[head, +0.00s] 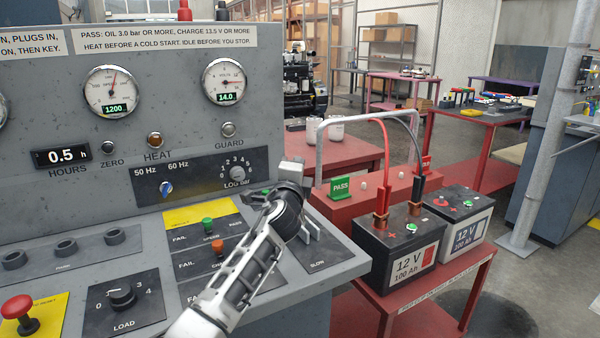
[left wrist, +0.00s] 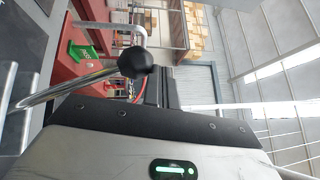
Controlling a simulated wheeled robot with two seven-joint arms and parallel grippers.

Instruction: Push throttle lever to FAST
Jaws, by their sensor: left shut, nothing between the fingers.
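The throttle's dark plate (head: 322,262), marked SLOW at its near end, is at the right end of the console. My left arm covers much of it in the head view, and the FAST mark is not visible. In the left wrist view the lever is a bright metal rod (left wrist: 70,85) ending in a black ball knob (left wrist: 135,64). My left gripper (head: 291,170) is over the plate, shut and empty. Its fingers (left wrist: 160,88) appear just beside the knob; I cannot tell whether they touch it. My right gripper is not in view.
The console (head: 60,210) carries a red stop button (head: 17,307), a load knob (head: 122,297) and small toggles. A dial reads 1200 (head: 111,92). Right of the console, a red cart (head: 440,318) bears two batteries and a grey pipe hoop (head: 345,121). Air above the console is free.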

